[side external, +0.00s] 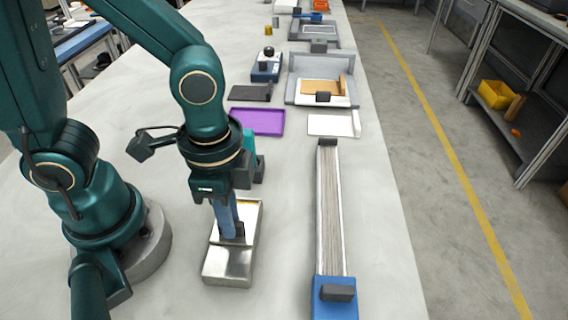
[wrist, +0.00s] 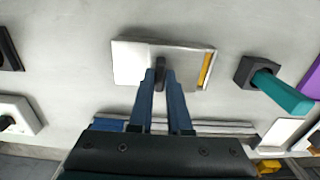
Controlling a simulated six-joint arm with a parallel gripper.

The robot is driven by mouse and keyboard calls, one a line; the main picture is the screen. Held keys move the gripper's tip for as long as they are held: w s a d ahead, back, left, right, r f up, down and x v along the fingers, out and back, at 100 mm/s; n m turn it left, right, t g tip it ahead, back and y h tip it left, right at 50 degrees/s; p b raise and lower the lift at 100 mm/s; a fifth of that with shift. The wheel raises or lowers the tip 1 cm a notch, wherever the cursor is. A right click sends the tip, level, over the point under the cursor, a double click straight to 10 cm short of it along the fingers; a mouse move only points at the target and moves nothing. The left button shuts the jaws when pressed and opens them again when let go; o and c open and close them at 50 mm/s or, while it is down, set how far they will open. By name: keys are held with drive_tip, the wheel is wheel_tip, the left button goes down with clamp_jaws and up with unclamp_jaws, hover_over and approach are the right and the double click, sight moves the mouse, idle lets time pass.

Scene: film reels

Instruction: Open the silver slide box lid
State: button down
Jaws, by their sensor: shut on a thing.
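The silver slide box (side external: 228,270) lies on the bench in front of my arm, and it also shows in the wrist view (wrist: 130,64). Its flat silver lid carries a small dark upright handle (wrist: 160,66). A narrow yellow strip of the inside (wrist: 206,68) shows at the box's right end in the wrist view, so the lid stands slightly open. My gripper (side external: 230,232) points down over the box with its blue fingers shut on the handle. The fingertips (wrist: 160,80) hide part of the handle.
A dark block with a teal handle (wrist: 285,95) stands near the box's open end. A purple tray (side external: 258,121) lies farther back. A long slatted rail (side external: 330,210) with a blue end block runs to the right. Bare bench surrounds the box.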

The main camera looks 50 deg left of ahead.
drive_tip(key=shift+s+d, duration=1.65)
drive_tip(key=shift+d, duration=0.05)
drive_tip(key=c, duration=0.9)
unclamp_jaws()
drive_tip(key=shift+o, duration=0.2)
wheel_tip(320, 180, up, 5)
drive_tip(key=shift+r, duration=0.1)
drive_tip(key=shift+w+a, duration=0.1)
